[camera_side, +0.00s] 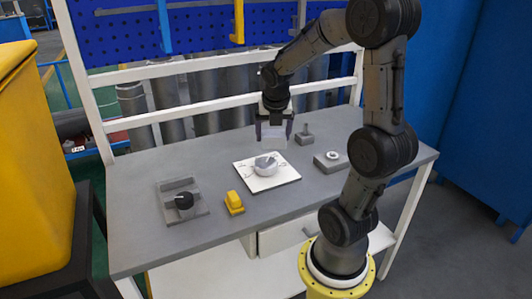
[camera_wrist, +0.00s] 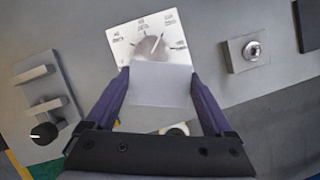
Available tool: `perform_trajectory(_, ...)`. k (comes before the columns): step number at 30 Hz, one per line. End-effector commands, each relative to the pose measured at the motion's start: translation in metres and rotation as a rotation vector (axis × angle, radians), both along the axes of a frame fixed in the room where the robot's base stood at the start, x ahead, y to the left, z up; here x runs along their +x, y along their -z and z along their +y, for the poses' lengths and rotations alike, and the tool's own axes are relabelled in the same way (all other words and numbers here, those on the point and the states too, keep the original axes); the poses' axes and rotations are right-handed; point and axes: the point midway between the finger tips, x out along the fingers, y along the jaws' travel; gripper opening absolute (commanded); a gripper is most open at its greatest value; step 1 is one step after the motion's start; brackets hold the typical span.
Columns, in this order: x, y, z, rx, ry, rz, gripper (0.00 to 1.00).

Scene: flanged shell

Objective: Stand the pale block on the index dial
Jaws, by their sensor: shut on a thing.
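My gripper (camera_side: 275,137) is above the table, behind and slightly right of the index dial in the side view. It is shut on the pale block (camera_wrist: 160,84), which sits between the two fingers in the wrist view. The block shows faintly between the fingertips in the side view (camera_side: 276,143). The index dial (camera_side: 265,168) is a white square plate with a round pale knob and grey pointer, lying on the table. In the wrist view the dial (camera_wrist: 124,38) has printed marks around its knob, and the block covers its near part. The block appears held above the table, apart from the dial.
A grey block with a ring fitting (camera_side: 331,161) and a grey block with a post (camera_side: 304,136) stand right of the dial. A yellow part (camera_side: 234,203) and a grey panel with a black knob (camera_side: 182,200) stand left. Bare table (camera_side: 140,182) surrounds them.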

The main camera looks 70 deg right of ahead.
Motion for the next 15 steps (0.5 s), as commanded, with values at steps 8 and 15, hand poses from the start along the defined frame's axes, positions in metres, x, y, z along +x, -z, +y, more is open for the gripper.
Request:
perform_trajectory(8,0.024,0.042,-0.026,0.001,0.0,0.001,0.03)
perform_trajectory(15,0.032,0.057,-0.035,0.0,0.0,0.001,0.03)
